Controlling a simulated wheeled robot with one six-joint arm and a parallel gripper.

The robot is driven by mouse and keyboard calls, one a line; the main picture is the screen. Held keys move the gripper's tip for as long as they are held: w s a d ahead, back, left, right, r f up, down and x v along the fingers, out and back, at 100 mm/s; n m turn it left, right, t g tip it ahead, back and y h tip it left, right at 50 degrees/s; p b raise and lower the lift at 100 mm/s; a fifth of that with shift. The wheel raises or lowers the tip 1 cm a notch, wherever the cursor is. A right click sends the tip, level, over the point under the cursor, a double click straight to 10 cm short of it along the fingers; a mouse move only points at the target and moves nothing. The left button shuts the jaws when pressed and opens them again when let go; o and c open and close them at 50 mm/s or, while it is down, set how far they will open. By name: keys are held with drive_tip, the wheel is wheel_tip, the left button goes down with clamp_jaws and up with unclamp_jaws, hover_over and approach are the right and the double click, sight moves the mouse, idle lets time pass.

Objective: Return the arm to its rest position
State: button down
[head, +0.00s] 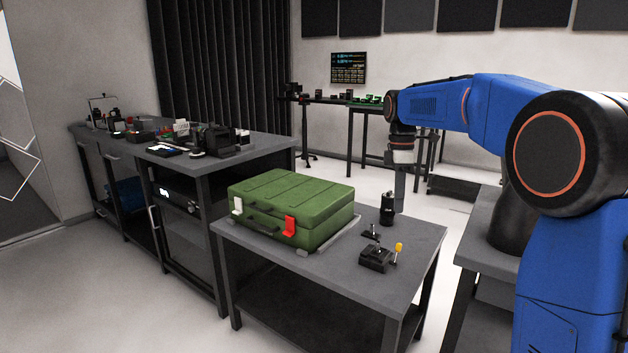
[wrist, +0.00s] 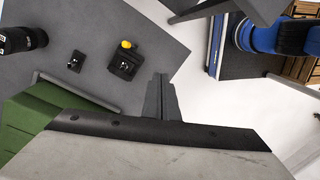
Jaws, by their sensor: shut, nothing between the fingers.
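My blue arm reaches across from the right in the head view, bent at a black elbow joint, with its wrist pointing down. My gripper (head: 399,209) hangs beside the black cylinder (head: 387,209) near the back right edge of the small grey table (head: 330,283). In the wrist view my gripper (wrist: 160,76) shows its two grey fingers together, with nothing between them. The cylinder (wrist: 24,40) stands apart from the fingers at the upper left there.
A green case (head: 290,200) with one white and one red latch sits on the table. A small black fixture (head: 376,258) with a yellow knob and a small black part (head: 371,234) lie nearby. A longer workbench (head: 265,150) with equipment stands left.

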drive_tip(key=s+d+r+m+t, duration=0.15)
drive_tip(key=s+m, duration=0.35)
drive_tip(key=s, duration=0.7)
drive_tip(key=s+d+f+m+t, duration=0.1)
drive_tip(key=s+f+m, duration=0.4)
drive_tip(key=s, duration=0.8)
drive_tip(key=s+d+f+m+t, duration=0.2)
drive_tip(key=s+f+m, duration=0.4)
drive_tip(key=s, duration=0.8)
drive_tip(key=shift+f+t, duration=0.75)
drive_tip(key=shift+f, duration=0.9)
